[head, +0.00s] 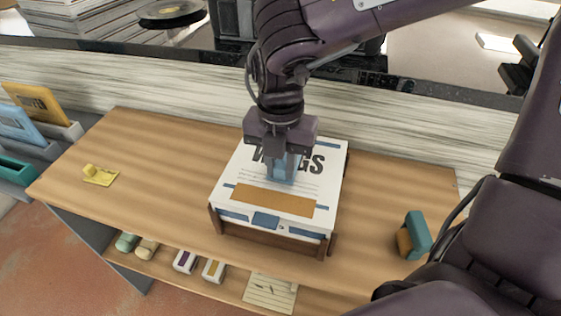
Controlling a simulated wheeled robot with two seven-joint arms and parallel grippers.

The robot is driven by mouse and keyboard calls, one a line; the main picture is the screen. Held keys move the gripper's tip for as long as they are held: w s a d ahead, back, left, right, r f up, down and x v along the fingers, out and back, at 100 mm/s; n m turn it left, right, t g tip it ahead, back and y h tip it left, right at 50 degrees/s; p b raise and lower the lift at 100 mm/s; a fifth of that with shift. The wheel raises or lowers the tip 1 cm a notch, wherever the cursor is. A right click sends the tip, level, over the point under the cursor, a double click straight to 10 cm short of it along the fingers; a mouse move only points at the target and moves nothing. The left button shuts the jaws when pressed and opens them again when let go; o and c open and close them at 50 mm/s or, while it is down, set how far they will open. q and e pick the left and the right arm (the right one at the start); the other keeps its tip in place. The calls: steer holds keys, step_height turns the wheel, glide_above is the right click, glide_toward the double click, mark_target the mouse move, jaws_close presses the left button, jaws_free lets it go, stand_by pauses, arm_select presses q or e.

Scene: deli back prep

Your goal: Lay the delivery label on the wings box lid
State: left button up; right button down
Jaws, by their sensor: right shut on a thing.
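The wings box (330,190) sits near the middle of the wooden counter, its white lid printed with dark lettering, blue bars and an orange-brown rectangle. My right gripper (282,160) points down over the lid, in front of the lettering. It is shut on a small pale blue thing (281,169), which I take to be the delivery label; the jaws hide much of it. I cannot tell whether it touches the lid. My left gripper is not in view.
A yellow piece with a raised nub (100,175) lies on the counter (160,190) at left. A teal and orange object (415,236) stands at right. A shelf below holds small items and a paper sheet (270,292). Coloured folders stand in holders at far left.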

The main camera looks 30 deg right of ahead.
steer(key=shift+f, duration=0.25)
steer(key=c, duration=1.1)
jaws_free()
steer(key=shift+c, duration=0.2)
steer(key=shift+r, duration=0.2)
steer(key=shift+r+p, duration=2.5)
steer(key=shift+r, duration=1.35)
steer(key=shift+w+r, duration=0.1)
steer(key=shift+r, duration=0.35)
step_height(320, 180, up, 7)
